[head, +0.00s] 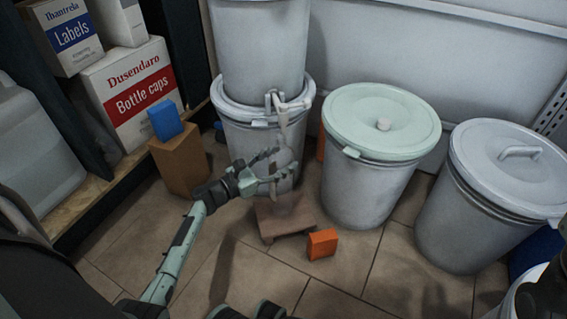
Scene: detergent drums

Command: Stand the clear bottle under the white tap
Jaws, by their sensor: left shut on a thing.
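My left gripper (272,171) is shut on the clear bottle (286,160), which is see-through and hard to make out against the grey drum behind it. The bottle looks roughly upright. The white tap (280,106) is on the front of the lower drum of a stack, with its spout pointing down above the gripper. A low brown stand (277,222) is on the floor below the bottle. I cannot tell whether the bottle's base touches it.
An orange box (322,244) lies right of the stand. A drum with a pale green lid (381,120) and a grey-lidded drum (508,165) stand to the right. A brown box (179,160) with a blue box (165,120) on top stands left, beside the shelf. The front floor is mostly clear.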

